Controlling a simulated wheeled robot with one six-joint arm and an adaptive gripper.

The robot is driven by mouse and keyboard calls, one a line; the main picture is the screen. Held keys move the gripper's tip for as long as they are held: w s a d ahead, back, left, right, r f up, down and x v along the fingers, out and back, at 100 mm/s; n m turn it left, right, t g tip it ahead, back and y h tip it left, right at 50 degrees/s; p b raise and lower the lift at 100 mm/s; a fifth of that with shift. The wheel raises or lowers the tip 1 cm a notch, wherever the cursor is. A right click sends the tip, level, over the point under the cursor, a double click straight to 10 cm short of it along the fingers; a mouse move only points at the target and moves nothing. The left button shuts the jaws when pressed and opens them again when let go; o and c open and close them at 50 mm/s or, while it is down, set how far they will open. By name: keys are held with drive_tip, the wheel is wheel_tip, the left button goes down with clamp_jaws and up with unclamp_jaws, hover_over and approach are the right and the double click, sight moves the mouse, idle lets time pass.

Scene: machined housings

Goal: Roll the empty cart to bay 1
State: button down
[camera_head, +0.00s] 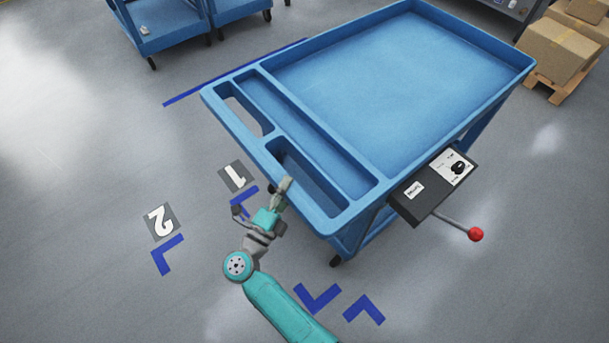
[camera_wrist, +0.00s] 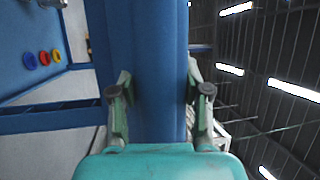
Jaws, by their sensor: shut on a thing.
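The blue cart (camera_head: 400,70) stands in front of me; its large top tray is empty, and its lower level is mostly hidden. My gripper (camera_head: 284,190) is shut on the cart's near end rim, beside the narrow slots. In the wrist view my two fingers (camera_wrist: 162,105) sit on either side of a blue bar (camera_wrist: 160,45) of the cart. The floor plate marked 1 (camera_head: 237,177) lies just left of the cart's near end, with a blue corner mark (camera_head: 245,199) below it. The plate marked 2 (camera_head: 160,221) lies farther left.
A black control box (camera_head: 415,195) with a red-knobbed lever (camera_head: 475,234) sticks out at the cart's right. More blue carts (camera_head: 160,25) stand at the back left. Cardboard boxes (camera_head: 555,50) on a pallet stand at the back right. The left floor is clear.

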drive_tip(key=shift+s+a, duration=0.9)
drive_tip(key=shift+a, duration=0.3)
drive_tip(key=c, duration=0.5)
unclamp_jaws()
drive_tip(key=v, duration=1.2)
